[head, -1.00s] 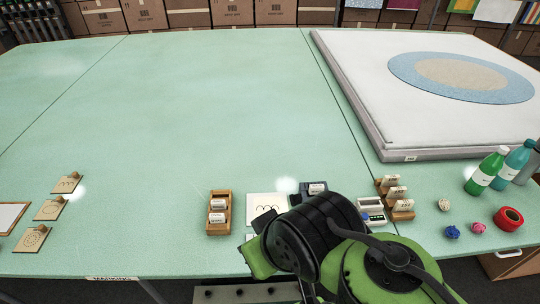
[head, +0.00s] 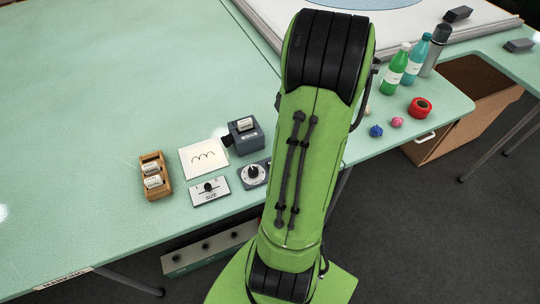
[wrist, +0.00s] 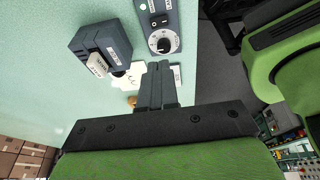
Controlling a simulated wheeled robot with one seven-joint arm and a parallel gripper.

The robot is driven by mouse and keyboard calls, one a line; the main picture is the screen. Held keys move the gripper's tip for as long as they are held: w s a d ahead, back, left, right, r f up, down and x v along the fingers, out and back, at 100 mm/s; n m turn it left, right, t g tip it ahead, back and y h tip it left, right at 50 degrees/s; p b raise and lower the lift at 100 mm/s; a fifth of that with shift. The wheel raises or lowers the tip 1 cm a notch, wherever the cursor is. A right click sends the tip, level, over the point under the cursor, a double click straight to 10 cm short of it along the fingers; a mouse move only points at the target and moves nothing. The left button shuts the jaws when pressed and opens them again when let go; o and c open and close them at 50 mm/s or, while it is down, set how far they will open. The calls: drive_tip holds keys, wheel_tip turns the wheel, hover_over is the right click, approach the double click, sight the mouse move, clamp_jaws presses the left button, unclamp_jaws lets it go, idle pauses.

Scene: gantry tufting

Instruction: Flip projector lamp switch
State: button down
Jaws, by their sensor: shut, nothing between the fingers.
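The dark grey projector box (head: 243,135) stands on the table with a white card in its top; it also shows in the wrist view (wrist: 101,48). Beside it lies a grey control panel (wrist: 150,33) with a round dial (wrist: 163,44) and a small black rocker switch (wrist: 159,20). In the head view the panel's dial (head: 253,174) shows, and my arm covers its right part. My gripper (wrist: 160,68) is shut and empty, its fingertips showing just below the dial end of the panel in the wrist view. My arm hides the gripper in the head view.
A SIZE slider plate (head: 209,191), a white sheet with a wavy line (head: 204,157) and a wooden card rack (head: 154,176) lie left of the panel. Bottles (head: 396,70) and a red roll (head: 420,107) stand to the right. The table's left part is clear.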

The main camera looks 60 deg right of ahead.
drive_tip(key=b, duration=0.4)
approach(267, 164)
drive_tip(key=x, duration=0.5)
drive_tip(key=shift+a+f, duration=0.2)
drive_tip(key=shift+d+f, duration=0.1)
drive_tip(key=shift+f, duration=0.25)
